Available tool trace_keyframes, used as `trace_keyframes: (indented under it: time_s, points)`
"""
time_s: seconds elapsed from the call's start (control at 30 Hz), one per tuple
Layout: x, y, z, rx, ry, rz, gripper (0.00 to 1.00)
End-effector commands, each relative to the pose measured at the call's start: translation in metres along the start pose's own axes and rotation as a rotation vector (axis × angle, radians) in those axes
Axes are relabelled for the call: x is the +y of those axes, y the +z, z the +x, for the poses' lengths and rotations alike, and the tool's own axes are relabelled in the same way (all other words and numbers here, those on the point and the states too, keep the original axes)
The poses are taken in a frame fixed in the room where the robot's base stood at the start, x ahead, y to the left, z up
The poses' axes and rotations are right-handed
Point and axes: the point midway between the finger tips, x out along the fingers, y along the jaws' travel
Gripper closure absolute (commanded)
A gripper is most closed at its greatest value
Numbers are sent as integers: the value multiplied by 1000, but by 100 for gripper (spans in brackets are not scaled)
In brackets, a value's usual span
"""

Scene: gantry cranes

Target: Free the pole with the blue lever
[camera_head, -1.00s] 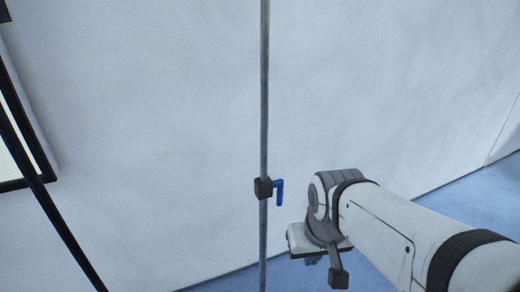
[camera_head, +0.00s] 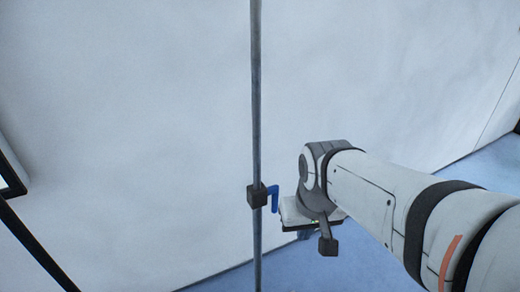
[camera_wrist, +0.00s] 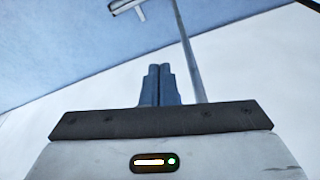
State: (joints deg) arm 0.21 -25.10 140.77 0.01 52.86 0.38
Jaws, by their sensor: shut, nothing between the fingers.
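The grey pole (camera_head: 256,100) stands upright in the head view. A dark block (camera_head: 256,196) sits around it, and the blue lever (camera_head: 273,198) sticks out of its right side and bends downward. My gripper (camera_head: 304,235) is just right of and below the lever, mostly hidden under my wrist; the head view does not show whether they touch. In the wrist view, my gripper's two blue-grey fingers (camera_wrist: 154,72) are closed together and empty. The pole (camera_wrist: 187,45) passes to the right of the fingers there. The lever is not visible in the wrist view.
A pale wall (camera_head: 130,130) fills the background, with blue floor (camera_head: 350,255) along its bottom. A dark slanted bar (camera_head: 35,248) is at the lower left. A small white fixture (camera_wrist: 127,6) shows at the top of the wrist view.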

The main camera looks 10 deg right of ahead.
Motion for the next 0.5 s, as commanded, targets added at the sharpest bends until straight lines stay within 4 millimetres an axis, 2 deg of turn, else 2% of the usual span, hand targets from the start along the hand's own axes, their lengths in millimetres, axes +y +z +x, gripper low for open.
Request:
trace_keyframes:
  time_s: [0.03,0.07,0.27,0.5]
  points:
    - [-13,-13,-6,-18,1,18,100]
    - [-17,-22,-9,-31,1,27,100]
    - [-17,-98,-23,-151,-5,98,100]
    - [-11,-188,-13,-303,-8,190,100]
